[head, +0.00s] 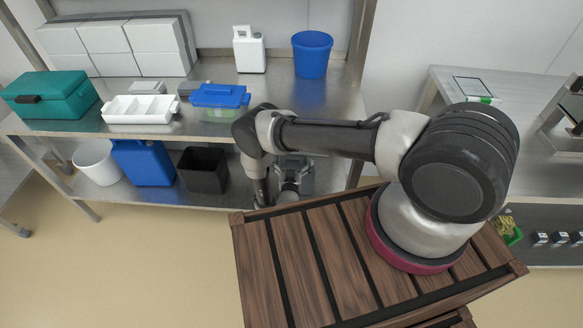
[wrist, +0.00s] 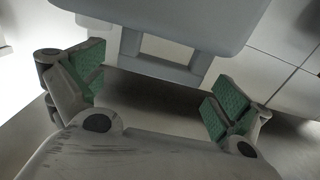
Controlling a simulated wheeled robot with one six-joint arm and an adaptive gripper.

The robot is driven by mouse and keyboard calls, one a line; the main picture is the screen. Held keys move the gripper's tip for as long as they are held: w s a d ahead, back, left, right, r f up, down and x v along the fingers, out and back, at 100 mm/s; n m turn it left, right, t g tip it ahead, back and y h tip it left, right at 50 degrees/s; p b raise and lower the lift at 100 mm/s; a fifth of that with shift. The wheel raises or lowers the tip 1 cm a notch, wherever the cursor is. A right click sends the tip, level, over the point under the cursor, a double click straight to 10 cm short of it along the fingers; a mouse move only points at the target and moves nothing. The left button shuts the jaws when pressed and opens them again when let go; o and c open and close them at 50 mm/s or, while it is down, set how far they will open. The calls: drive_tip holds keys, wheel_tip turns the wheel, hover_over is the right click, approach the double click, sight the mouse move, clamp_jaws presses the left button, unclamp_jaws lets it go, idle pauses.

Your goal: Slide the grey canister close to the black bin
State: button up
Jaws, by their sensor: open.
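The grey canister (head: 307,178) stands on the lower shelf, mostly hidden behind my arm in the head view. In the wrist view, the grey canister (wrist: 170,16) fills the top of the picture, with its handle and the handle's opening facing my gripper. My gripper (wrist: 160,78) is open, with green-padded fingers to the left and right of the handle; whether they touch it I cannot tell. The black bin (head: 203,171) stands on the same lower shelf, to the left of the canister, with a gap between them.
A blue canister (head: 144,163) and a white bucket (head: 97,161) stand left of the black bin. The upper shelf above holds a blue-lidded box (head: 220,96), a white divided tray (head: 140,109) and a blue bucket (head: 312,54). My arm reaches in below that shelf's front edge.

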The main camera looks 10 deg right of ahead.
drive_tip(key=shift+x, duration=1.45)
